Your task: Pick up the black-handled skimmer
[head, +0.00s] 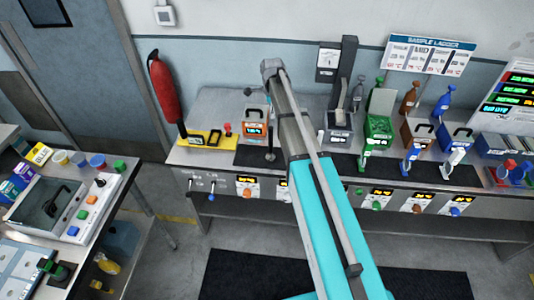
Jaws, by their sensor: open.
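A dark, thin upright tool (270,145) stands on the black mat in front of the orange-and-white box (255,121), just left of my arm. It looks like a black-handled skimmer, but it is too small to be sure. Another black upright handle (182,130) stands at the left end of the yellow holder (204,139); what it belongs to is unclear. My arm reaches up across the middle of the head view, over the bench. My gripper cannot be made out.
The grey bench (212,112) carries green (378,128), brown and blue (455,136) boxes with bottles behind and coloured tools in front. A sample ladder sign (428,54) stands behind. A side table (85,238) with a clear-lidded device is at left. Dark floor mat (235,275) lies below.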

